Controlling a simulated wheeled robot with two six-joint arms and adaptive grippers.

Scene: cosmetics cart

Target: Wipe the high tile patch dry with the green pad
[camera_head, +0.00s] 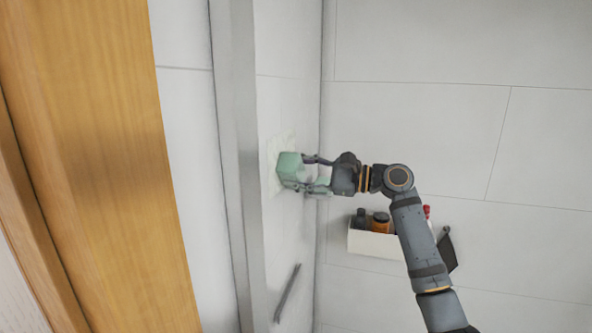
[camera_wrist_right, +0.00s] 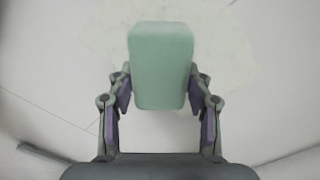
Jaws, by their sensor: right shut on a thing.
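The green pad (camera_head: 290,168) is held in my right gripper (camera_head: 308,174), which is shut on it. In the right wrist view the pad (camera_wrist_right: 161,65) sits between the two fingers of the gripper (camera_wrist_right: 160,90). The tile patch (camera_head: 272,160) is a pale, slightly off-white area on the left wall, just behind the pad. It also shows faintly in the wrist view (camera_wrist_right: 105,42) around the pad. The pad is at the patch; I cannot tell whether it touches. The pad covers part of the patch. My left gripper is not in view.
A white wall shelf (camera_head: 373,243) with a dark bottle (camera_head: 360,218), an amber jar (camera_head: 381,222) and a red-topped item is below my right arm. A grey bar (camera_head: 287,293) is on the left wall below the patch. A metal edge (camera_head: 240,150) and wooden door (camera_head: 110,150) stand left.

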